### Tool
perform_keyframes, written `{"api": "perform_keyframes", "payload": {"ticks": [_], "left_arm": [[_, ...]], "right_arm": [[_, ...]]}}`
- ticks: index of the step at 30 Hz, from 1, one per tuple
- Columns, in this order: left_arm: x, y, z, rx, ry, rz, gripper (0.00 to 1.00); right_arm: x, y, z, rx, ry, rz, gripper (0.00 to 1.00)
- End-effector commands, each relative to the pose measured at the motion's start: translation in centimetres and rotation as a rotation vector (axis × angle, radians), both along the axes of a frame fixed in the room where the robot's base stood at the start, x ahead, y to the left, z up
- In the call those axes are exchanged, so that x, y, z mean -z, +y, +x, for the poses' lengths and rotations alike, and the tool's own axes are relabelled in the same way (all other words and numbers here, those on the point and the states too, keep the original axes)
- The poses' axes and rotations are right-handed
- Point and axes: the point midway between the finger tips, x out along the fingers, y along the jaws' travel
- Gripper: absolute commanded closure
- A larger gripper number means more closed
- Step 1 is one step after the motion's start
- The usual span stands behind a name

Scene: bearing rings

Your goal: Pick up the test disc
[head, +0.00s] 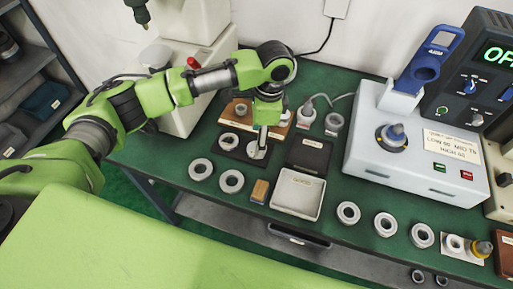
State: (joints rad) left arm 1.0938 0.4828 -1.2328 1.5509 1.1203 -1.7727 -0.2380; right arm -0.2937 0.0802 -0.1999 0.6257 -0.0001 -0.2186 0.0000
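My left arm reaches in from the left and its gripper (262,141) points straight down over a dark mat (232,151) near the back of the green table. A pale round disc (256,151) lies on the mat right at the fingertips; it looks like the test disc, but no label on it can be read. The fingers partly cover the disc. I cannot tell whether they touch it or how far apart they are. A grey ring (229,141) lies on the same mat, left of the gripper. My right gripper is out of view.
Rings (201,169) lie left of a white tray (297,194); more rings (385,224) line the front right. A dark box (308,156) stands right of the gripper, a wooden board (238,112) behind it. A large grey device (415,150) fills the right.

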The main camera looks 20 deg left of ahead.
Motion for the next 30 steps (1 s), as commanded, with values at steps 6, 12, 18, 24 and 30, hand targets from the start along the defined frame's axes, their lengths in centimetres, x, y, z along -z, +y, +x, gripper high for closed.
{"api": "perform_keyframes", "payload": {"ticks": [6, 12, 18, 24, 30], "left_arm": [[3.2, 0.4, 0.4, -0.001, 0.003, 0.002, 0.4], [4.4, 0.5, 0.4, 0.001, 0.0, 0.002, 0.4], [4.4, 0.5, 0.4, 0.001, 0.0, 0.002, 0.5], [4.4, 0.5, 0.4, 0.001, 0.0, 0.002, 0.89], [4.3, 0.4, 0.4, 0.001, 0.0, 0.001, 0.94]], "right_arm": [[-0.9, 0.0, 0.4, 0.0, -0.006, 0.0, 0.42], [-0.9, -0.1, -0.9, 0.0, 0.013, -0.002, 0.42], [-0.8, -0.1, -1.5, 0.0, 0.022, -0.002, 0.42], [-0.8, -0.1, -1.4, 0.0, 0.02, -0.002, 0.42], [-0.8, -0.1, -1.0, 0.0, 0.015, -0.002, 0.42]]}}
